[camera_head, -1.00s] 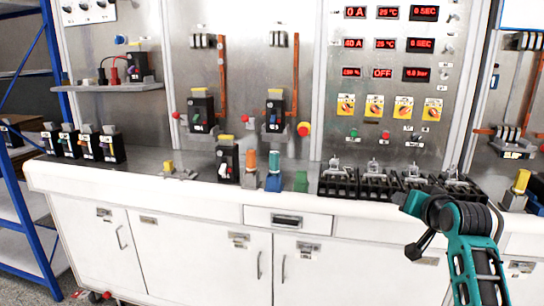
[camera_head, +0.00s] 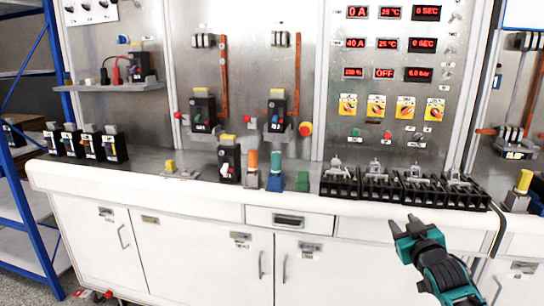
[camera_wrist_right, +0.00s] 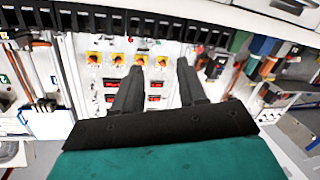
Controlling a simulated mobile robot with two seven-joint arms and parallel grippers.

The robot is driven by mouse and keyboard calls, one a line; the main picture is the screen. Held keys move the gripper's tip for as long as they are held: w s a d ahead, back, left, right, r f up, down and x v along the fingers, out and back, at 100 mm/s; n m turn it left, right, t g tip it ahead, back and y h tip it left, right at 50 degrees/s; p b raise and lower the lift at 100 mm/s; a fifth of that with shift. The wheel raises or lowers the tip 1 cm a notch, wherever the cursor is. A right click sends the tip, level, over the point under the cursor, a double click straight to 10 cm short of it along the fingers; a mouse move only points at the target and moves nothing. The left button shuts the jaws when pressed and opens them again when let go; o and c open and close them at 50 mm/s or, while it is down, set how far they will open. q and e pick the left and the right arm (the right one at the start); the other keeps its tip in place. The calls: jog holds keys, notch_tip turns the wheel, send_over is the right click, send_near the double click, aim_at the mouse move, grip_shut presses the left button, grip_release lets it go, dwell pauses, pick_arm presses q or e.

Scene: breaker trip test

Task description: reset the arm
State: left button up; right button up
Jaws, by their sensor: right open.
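My right gripper (camera_head: 408,227) is in front of the white bench, below its front edge at the right. Its two dark fingers are apart with nothing between them. In the right wrist view the fingers of the right gripper (camera_wrist_right: 158,78) are spread, with the panel's yellow switches (camera_wrist_right: 140,60) and red displays behind them. My left arm and gripper are not in view.
The bench top (camera_head: 130,172) carries a row of black breaker trays (camera_head: 400,192) behind the right gripper. A black breaker (camera_head: 229,162) and coloured cylinders stand mid-bench. A blue shelf rack (camera_head: 50,230) stands at left. The space before the cabinet doors (camera_head: 200,262) is clear.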

jog(key=s+a+f+g+y, duration=0.1)
jog(key=s+a+f, duration=0.3)
jog(key=s+f, duration=0.3)
jog(key=s+a+f+g+y, duration=0.1)
jog(key=s+a+f+g, duration=0.15)
jog(key=s+f, duration=0.45)
jog(key=s+a+f+g, duration=0.1)
jog(key=s+a+f, duration=0.1)
jog(key=s, duration=0.4)
jog(key=s+a+f, duration=0.3)
jog(key=s+f, duration=0.1)
jog(key=s, duration=0.3)
jog(key=s+a+f+g, duration=0.1)
jog(key=s+a+f, duration=0.1)
jog(key=s, duration=0.5)
jog(key=shift+s+a+f+m+g+y, duration=0.2)
jog(key=shift+a+f+m+g+y, duration=0.1)
jog(key=shift+a+f+g+y, duration=0.15)
